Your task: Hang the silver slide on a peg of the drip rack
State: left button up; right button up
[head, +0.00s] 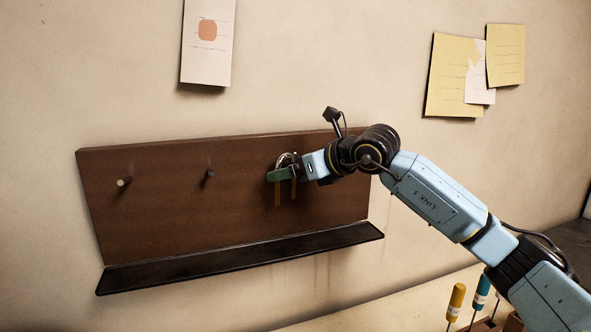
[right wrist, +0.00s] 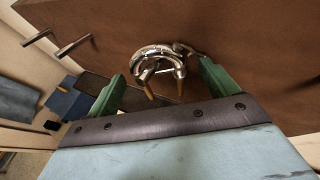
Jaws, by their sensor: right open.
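The silver slide (head: 285,158) is a curved silver tube with two brass-coloured legs, at the right end of the drip rack (head: 160,215). Its bow is up and its legs point down in front of the board. My right gripper (head: 282,174) is at the slide and partly hides it. In the right wrist view the slide (right wrist: 157,52) lies between and just beyond the green fingers, which are open with gaps on both sides. A peg end (right wrist: 186,48) shows beside the bow, and the slide appears to hang there; the exact contact is hidden. My left gripper is out of view.
Two bare pegs, the left one (head: 123,182) and the middle one (head: 210,173), stick out of the board. A black drip tray (head: 240,257) runs below. Yellow-handled (head: 456,301) and blue-handled (head: 481,291) tools stand at the lower right, near my arm. Papers hang on the wall.

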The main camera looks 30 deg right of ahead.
jog(key=shift+s, duration=0.1)
jog(key=b+v, duration=0.5)
jog(key=v, duration=0.8)
jog(key=shift+s, duration=0.2)
